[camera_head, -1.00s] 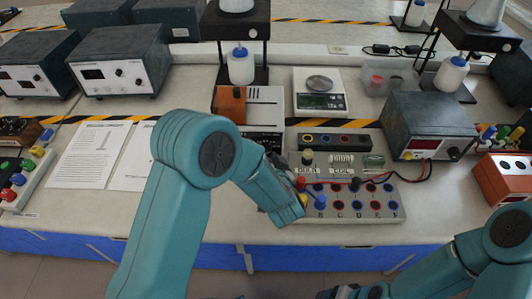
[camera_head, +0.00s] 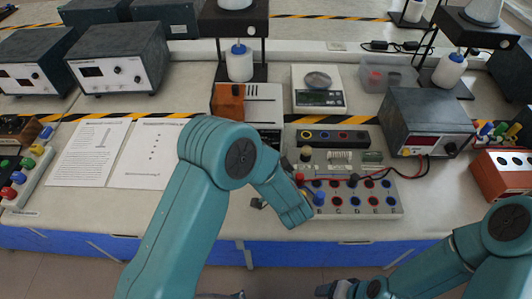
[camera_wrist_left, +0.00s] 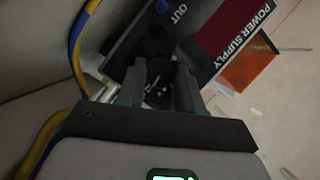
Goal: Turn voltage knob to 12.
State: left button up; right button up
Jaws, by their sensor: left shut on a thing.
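In the left wrist view a dark panel (camera_wrist_left: 207,28) carries the words POWER SUPPLY and OUT. My left gripper (camera_wrist_left: 160,84) is shut on a dark, rounded part, likely the voltage knob (camera_wrist_left: 155,45), between its fingers. The knob's pointer and scale cannot be read. In the head view my left arm's links hide that gripper and the knob. The white-topped box (camera_head: 263,92) behind the arm may be the power supply; its front is largely covered. My right gripper (camera_head: 334,289) is at the bottom edge, only partly in view, far from the box.
An orange block (camera_head: 229,104) stands left of the white-topped box. A board with coloured sockets (camera_head: 384,206) and a red wire lies right of my left arm. A scale (camera_head: 318,99), a grey metered box (camera_head: 428,118) and paper sheets (camera_head: 88,150) surround the area.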

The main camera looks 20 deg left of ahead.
pick_arm(q)
jog(key=o, duration=1)
jog(key=shift+o, duration=0.2)
